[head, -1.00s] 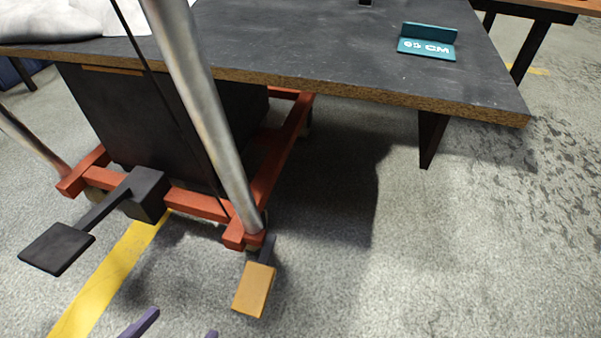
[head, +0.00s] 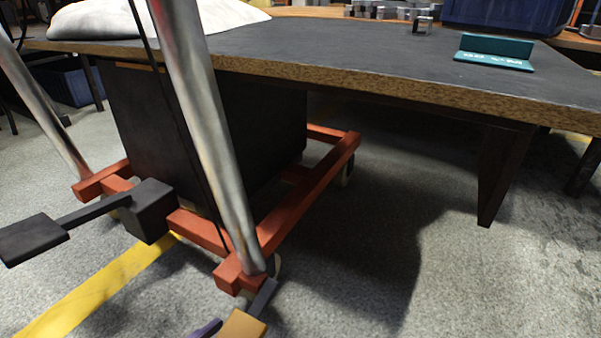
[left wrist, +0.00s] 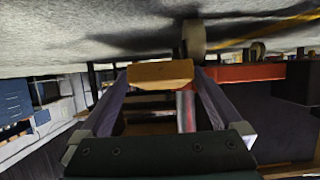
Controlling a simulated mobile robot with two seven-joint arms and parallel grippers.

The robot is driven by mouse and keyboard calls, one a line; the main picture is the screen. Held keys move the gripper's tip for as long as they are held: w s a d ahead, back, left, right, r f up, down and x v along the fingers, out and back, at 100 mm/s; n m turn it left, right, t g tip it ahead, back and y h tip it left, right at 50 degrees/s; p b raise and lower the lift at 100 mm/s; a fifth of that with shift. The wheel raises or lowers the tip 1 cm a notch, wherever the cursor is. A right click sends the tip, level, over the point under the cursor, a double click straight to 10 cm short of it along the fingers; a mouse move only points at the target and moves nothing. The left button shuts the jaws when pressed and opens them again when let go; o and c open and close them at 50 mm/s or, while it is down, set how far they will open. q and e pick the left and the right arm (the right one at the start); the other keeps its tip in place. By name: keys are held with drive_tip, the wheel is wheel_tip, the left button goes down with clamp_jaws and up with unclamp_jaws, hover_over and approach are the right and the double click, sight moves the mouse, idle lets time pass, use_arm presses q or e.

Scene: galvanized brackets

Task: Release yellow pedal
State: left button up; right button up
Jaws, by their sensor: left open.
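The yellow pedal (head: 243,325) is cut off by the bottom edge of the head view. It is joined by a grey lever to the red frame corner below the steel post. A purple fingertip of my left gripper (head: 207,329) shows just left of the pedal. In the left wrist view the pedal (left wrist: 160,74) lies across the gap at the fingertips of my open left gripper (left wrist: 161,80). Whether the fingers touch it I cannot tell. My right gripper is not in view.
The red wheeled frame (head: 292,208) carries steel posts (head: 203,130) and a black pedal (head: 32,238). The dark tabletop (head: 350,55) with a chipboard edge overhangs it, with a teal bracket (head: 495,52) on top. Grey floor (head: 370,270) to the right is clear.

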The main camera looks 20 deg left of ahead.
use_arm(q)
drive_tip(key=shift+w+f, duration=0.15)
drive_tip(key=shift+w, duration=0.05)
drive_tip(key=shift+s+a, duration=0.15)
drive_tip(key=shift+a, duration=0.05)
drive_tip(key=shift+d, duration=0.1)
drive_tip(key=c, duration=0.4)
clamp_jaws()
